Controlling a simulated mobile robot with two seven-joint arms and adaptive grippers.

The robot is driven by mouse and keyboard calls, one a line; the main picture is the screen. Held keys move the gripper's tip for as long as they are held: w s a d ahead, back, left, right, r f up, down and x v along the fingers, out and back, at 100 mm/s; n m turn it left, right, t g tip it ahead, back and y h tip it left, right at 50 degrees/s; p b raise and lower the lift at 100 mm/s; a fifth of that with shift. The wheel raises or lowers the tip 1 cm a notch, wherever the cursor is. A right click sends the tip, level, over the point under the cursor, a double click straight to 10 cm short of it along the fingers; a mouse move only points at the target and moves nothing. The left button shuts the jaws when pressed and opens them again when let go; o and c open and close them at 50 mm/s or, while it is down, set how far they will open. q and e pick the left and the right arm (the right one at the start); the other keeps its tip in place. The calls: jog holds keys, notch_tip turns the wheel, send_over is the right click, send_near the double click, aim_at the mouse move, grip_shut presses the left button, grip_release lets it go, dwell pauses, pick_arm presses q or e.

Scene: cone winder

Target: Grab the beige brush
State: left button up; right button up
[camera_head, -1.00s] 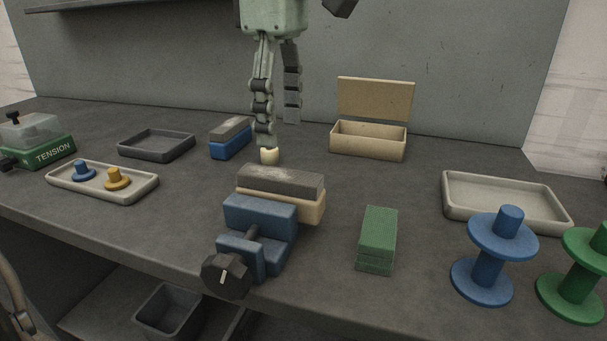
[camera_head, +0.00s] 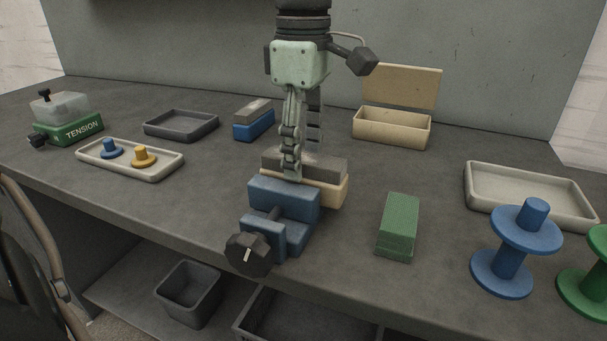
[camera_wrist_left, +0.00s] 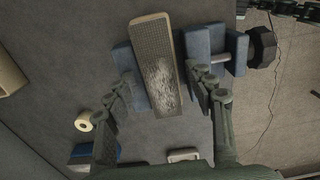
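The beige brush (camera_head: 330,190) has a beige body and a worn grey top; it lies crosswise at the blue vise (camera_head: 285,198). In the left wrist view the brush (camera_wrist_left: 154,65) is seen from above, with blue vise parts on both sides. My left gripper (camera_head: 302,163) points down over the brush. In the left wrist view its fingers (camera_wrist_left: 160,92) are apart, one on each side of the brush, with gaps; it looks open and empty. My right gripper is not seen.
A blue brush (camera_head: 254,122) and dark tray (camera_head: 181,138) lie behind left. A green block (camera_head: 398,226) is right of the vise, with a blue spool (camera_head: 508,252) farther right. An open beige box (camera_head: 391,130) stands behind.

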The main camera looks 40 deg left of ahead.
pick_arm(q)
jog(key=c, duration=1)
